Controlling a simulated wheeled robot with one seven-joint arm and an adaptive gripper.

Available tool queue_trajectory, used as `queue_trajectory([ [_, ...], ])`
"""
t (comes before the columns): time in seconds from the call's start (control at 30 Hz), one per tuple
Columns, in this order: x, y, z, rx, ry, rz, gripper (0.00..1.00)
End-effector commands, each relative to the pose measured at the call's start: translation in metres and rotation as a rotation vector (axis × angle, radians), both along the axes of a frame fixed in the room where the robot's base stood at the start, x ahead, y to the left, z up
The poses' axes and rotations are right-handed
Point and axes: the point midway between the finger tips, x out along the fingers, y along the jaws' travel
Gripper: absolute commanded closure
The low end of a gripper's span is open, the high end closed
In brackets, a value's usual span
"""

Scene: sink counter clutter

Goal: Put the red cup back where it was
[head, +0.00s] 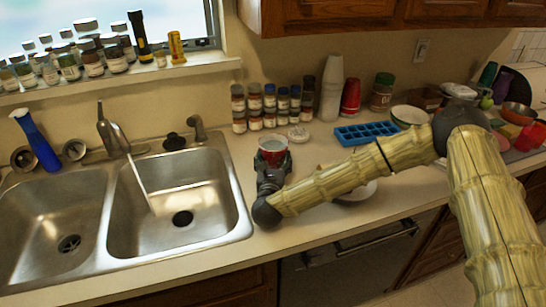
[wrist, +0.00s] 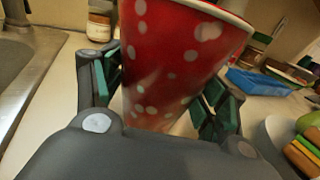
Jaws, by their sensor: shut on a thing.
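A red cup with white dots (wrist: 175,60) fills the middle of the wrist view, wide rim up and tilted. In the head view the same cup (head: 273,147) shows just beyond my gripper, right of the sink. My gripper (head: 271,165) is shut on it, with a finger on each side; the dark green finger pads also show in the wrist view (wrist: 155,95). Whether the cup's base touches the counter is hidden. A second red cup (head: 350,97) stands upside down at the back of the counter.
Stacked spice jars (head: 268,107) stand behind the held cup. A white cup stack (head: 331,90), a brown jar with a green lid (head: 382,92) and a blue ice tray (head: 366,133) are to the right. A bowl (head: 356,193) sits beneath my arm. The sink (head: 180,195) is left.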

Motion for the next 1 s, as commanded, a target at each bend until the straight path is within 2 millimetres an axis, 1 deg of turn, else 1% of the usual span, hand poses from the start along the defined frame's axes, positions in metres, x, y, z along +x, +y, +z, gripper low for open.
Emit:
queue_trajectory([
  [0.43, 0.0001, -0.0005, -0.0058, 0.001, -0.001, -0.001, 0.37],
  [0.47, 0.0002, -0.0004, -0.0042, 0.001, -0.001, 0.0, 0.22],
  [0.53, 0.0001, -0.0005, -0.004, 0.001, -0.001, 0.0, 0.1],
  [0.57, 0.0001, -0.0005, -0.0041, 0.001, -0.001, -0.001, 0.06],
  [1.0, 0.0001, -0.0006, -0.0014, 0.0, -0.001, -0.001, 0.06],
])
